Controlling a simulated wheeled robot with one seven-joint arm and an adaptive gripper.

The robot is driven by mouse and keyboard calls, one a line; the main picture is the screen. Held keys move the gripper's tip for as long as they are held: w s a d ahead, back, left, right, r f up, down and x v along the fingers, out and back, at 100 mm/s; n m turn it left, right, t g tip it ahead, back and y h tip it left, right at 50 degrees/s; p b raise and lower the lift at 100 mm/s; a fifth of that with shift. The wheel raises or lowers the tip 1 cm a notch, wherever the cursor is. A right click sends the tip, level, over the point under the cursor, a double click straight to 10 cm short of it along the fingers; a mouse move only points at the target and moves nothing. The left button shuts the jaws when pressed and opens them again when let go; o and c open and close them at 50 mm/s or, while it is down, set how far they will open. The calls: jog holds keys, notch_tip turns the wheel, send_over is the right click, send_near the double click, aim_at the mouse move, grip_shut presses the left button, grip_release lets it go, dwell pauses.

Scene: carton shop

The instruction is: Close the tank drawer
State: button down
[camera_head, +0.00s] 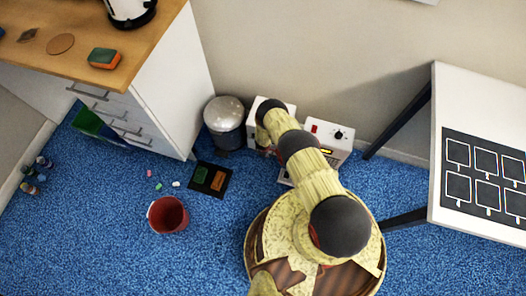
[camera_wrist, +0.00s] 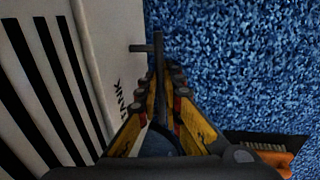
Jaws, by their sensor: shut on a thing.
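In the wrist view, a white panel (camera_wrist: 103,65) lettered "TANK" stands at the left, with black slots on the white face beside it. A dark bar handle (camera_wrist: 140,48) stands out from this panel. My gripper (camera_wrist: 163,88) is shut on the handle, its yellow-sided fingers on either side of the bar. In the head view, a white box (camera_head: 284,106) and a white unit with a red switch and black knob (camera_head: 338,134) stand against the wall. My arm covers much of both and hides my gripper there. How far the drawer stands out cannot be told.
A grey bin (camera_head: 226,138) stands left of the white box. A black tray (camera_head: 199,190) with green and orange pieces and a red bucket (camera_head: 168,215) are on the blue carpet. A white cabinet (camera_head: 178,85) stands left, a white table (camera_head: 480,90) right.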

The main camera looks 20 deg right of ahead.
jog(key=shift+w+d, duration=0.1)
jog(key=shift+w, duration=0.1)
jog(key=c, duration=2)
grip_release()
jog(key=shift+w+d, duration=0.1)
jog(key=shift+c, duration=0.2)
jog(key=shift+o, duration=0.6)
notch_tip(320, 180, up, 12)
jog(key=s+a, duration=0.1)
jog(key=s, duration=0.1)
jog(key=shift+a+f, duration=0.15)
jog(key=shift+a, duration=0.1)
